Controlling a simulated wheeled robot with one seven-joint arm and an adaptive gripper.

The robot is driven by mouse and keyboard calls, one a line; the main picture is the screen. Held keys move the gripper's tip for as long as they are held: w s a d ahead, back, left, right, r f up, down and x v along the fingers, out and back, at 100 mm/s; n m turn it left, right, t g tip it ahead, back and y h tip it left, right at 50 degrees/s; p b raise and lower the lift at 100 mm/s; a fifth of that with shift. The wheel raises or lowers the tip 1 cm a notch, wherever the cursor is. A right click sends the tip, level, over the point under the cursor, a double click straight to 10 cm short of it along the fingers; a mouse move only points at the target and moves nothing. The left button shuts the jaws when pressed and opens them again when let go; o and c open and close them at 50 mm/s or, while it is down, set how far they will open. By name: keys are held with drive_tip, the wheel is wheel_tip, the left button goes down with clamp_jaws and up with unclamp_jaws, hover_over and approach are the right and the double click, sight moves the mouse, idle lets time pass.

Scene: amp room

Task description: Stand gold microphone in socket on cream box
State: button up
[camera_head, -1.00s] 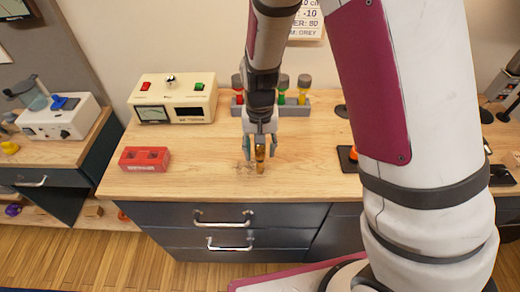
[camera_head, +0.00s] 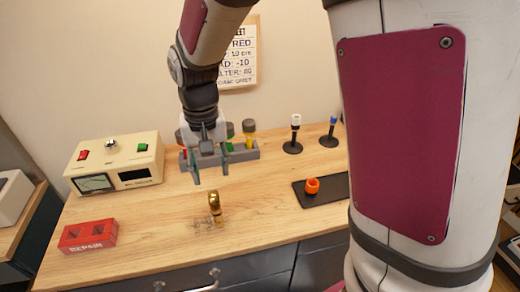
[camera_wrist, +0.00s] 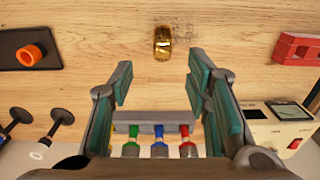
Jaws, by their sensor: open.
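The gold microphone (camera_head: 215,205) stands on the wooden bench near its front edge, apart from any socket. It also shows in the wrist view (camera_wrist: 163,42), beyond the open fingers. The cream box (camera_head: 115,162) stands at the back left of the bench, with two meters or displays, a red and a green switch and a round silver fitting (camera_head: 111,145) on top. I cannot tell whether that fitting is the socket. My gripper (camera_head: 210,175) is open and empty, above and behind the microphone. In the wrist view its two fingers (camera_wrist: 160,85) are spread wide.
A red REPAIR block (camera_head: 88,236) lies at the left front. A grey rack (camera_head: 220,156) holds several coloured items behind my gripper. A black mat (camera_head: 322,192) with an orange ring (camera_head: 312,185) and two black stands are to the right.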

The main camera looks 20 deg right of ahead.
drive_tip(key=s+d+r+n+t, duration=0.1)
drive_tip(key=s+d+r+t, duration=0.1)
drive_tip(key=s+d+r, duration=0.2)
drive_tip(key=s+d+r+n+t, duration=0.1)
drive_tip(key=s+d+r+t, duration=0.2)
drive_tip(key=s+r, duration=0.8)
drive_tip(key=shift+s+d+r, duration=0.15)
drive_tip(key=shift+s+d, duration=0.95)
drive_tip(key=shift+s, duration=0.25)
